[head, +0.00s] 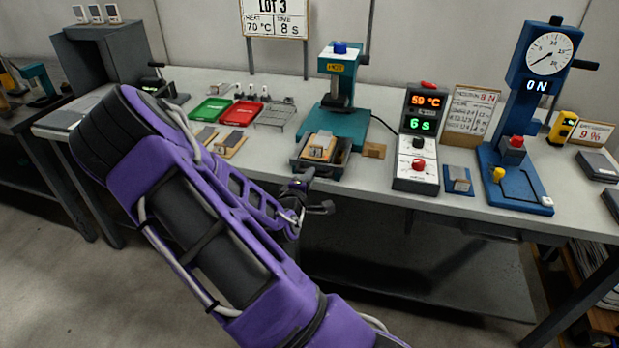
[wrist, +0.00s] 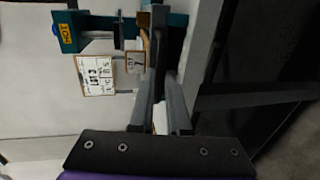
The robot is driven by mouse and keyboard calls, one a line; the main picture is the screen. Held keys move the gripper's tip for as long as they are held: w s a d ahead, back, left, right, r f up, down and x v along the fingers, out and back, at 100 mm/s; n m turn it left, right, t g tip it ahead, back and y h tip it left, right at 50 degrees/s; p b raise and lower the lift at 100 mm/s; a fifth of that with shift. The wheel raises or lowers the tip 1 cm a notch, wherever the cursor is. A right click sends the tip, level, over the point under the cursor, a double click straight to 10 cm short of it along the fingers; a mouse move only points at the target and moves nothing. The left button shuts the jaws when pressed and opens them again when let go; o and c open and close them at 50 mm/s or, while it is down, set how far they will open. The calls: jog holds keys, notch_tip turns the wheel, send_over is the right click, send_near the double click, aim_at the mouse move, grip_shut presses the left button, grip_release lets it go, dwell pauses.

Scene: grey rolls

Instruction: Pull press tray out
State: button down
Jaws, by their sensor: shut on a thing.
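The press tray (head: 318,172) is a dark grey, shallow tray in front of the teal press (head: 343,122), at the table's front edge. A wooden block with a pale top (head: 322,146) sits in it. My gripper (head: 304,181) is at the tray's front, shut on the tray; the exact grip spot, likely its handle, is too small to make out. In the wrist view, turned sideways, the two dark fingers (wrist: 163,95) point towards the press (wrist: 92,30). The tray is hard to tell apart from the fingers there.
A control box (head: 416,155) reading 59 °C and 6 s stands right of the tray, with a small wooden block (head: 374,150) between. A blue gauge stand (head: 515,170) is further right. Red and green trays (head: 240,113) lie left. Open floor lies before the table.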

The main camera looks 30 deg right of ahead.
dwell(0.3)
jog(key=c, duration=0.9)
grip_release()
jog(key=shift+a, duration=0.1)
jog(key=shift+p+v, duration=3.95)
jog(key=shift+v, duration=4.7)
